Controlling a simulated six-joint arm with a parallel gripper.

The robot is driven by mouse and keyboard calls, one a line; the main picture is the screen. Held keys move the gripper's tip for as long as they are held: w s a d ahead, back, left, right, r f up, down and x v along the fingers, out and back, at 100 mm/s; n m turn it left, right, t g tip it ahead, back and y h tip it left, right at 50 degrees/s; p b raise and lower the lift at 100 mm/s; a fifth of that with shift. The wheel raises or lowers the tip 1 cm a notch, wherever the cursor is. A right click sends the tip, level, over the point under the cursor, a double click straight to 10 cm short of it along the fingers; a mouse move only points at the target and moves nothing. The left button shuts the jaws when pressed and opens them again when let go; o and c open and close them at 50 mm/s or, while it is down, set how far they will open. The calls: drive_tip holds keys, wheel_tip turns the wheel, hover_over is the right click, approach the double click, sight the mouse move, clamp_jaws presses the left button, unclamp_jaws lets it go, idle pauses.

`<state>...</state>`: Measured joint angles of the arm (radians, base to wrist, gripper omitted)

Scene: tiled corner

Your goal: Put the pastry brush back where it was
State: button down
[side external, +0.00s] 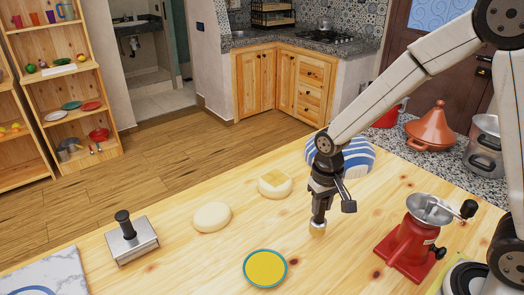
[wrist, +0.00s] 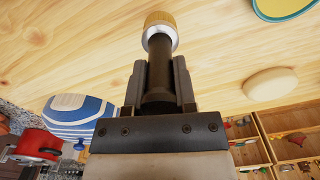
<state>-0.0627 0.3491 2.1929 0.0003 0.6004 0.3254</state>
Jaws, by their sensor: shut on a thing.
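The pastry brush (wrist: 162,58) has a dark handle, a pale metal collar and a tan bristle end. My gripper (wrist: 159,88) is shut on its handle, with the bristle end pointing away from the jaws. In the side external view my gripper (side external: 320,200) is over the wooden table, and the brush (side external: 318,227) hangs bristles down. I cannot tell whether the bristles touch the table. A teal-rimmed dish of yellow stuff (side external: 265,268) lies left of the brush and nearer the camera. The brush's former place is not marked in view.
A metal block with a black handle (side external: 132,243) is farther left. A blue-striped vessel (side external: 358,158) stands behind my gripper. A red grinder (side external: 408,240) stands right.

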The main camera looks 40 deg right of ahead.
drive_tip(key=shift+f, duration=1.3)
drive_tip(key=shift+c, duration=2.1)
unclamp_jaws()
drive_tip(key=shift+f, duration=0.1)
drive_tip(key=shift+r, duration=6.15)
drive_tip(key=s+d+f+n+t, duration=0.2)
drive_tip(key=s+f+n, duration=0.1)
drive_tip(key=s+f, duration=0.3)
drive_tip(key=shift+s+f+t, duration=0.3)
drive_tip(key=shift+s, duration=0.25)
drive_tip(key=shift+d, duration=0.1)
